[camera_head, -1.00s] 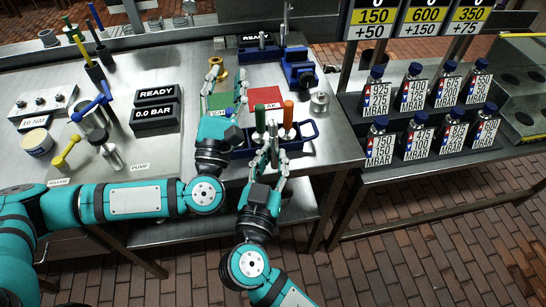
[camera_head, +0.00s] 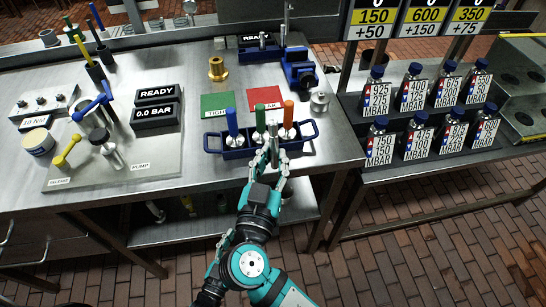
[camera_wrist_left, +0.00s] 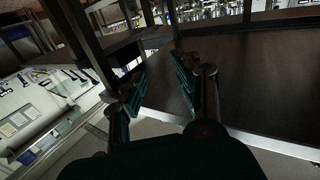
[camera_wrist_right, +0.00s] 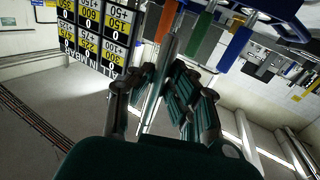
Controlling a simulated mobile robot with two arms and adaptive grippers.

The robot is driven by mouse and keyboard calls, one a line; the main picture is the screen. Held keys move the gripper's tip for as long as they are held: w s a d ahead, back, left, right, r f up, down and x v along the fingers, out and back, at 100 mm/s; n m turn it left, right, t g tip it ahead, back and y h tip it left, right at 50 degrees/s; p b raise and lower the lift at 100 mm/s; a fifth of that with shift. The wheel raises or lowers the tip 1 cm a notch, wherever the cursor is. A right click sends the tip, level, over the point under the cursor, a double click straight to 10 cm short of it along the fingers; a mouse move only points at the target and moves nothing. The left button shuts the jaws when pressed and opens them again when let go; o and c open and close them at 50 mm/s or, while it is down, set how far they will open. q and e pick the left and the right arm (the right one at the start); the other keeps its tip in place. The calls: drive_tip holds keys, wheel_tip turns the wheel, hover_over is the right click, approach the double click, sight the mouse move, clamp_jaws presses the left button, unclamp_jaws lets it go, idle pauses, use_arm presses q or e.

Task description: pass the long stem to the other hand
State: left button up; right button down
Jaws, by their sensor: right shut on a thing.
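The long stem (camera_wrist_right: 154,108) is a thin silver rod. In the right wrist view it runs between the fingers of my right gripper (camera_wrist_right: 162,92), which is shut on it. In the head view my right gripper (camera_head: 271,165) is at the table's front edge, and the upright stem (camera_head: 273,138) shows just in front of the blue tray. The stem's lower part is hidden by the fingers. My left gripper (camera_wrist_left: 157,85) is open and empty in its wrist view, its fingers well apart. Its fingers cannot be made out in the head view.
The blue tray (camera_head: 236,154) holds blue-, green- and orange-handled tools. Green (camera_head: 217,104) and red (camera_head: 265,97) mats lie behind it, with a brass part (camera_head: 216,69) and a blue vise (camera_head: 299,68) beyond. A pump panel (camera_head: 150,163) is at left; labelled bottles stand at right.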

use_arm(q)
drive_tip(key=s+a+f+g+y, duration=0.1)
drive_tip(key=s+a+f+g, duration=0.1)
drive_tip(key=s+f+g, duration=0.6)
drive_tip(key=s+a+f+g+y, duration=0.1)
drive_tip(key=s+a+f, duration=0.25)
drive_tip(key=f, duration=0.85)
drive_tip(key=s+a+f+g+y, duration=0.1)
drive_tip(key=s+a+f+g, duration=0.1)
drive_tip(key=s, duration=0.7)
drive_tip(key=s+a+f+g+y, duration=0.1)
drive_tip(key=s+a+f+g, duration=0.1)
drive_tip(key=s+f+g, duration=0.3)
drive_tip(key=s, duration=0.4)
drive_tip(key=shift+s+f+g+y, duration=0.15)
drive_tip(key=shift+f+g+y, duration=0.15)
drive_tip(key=shift+f+y, duration=0.1)
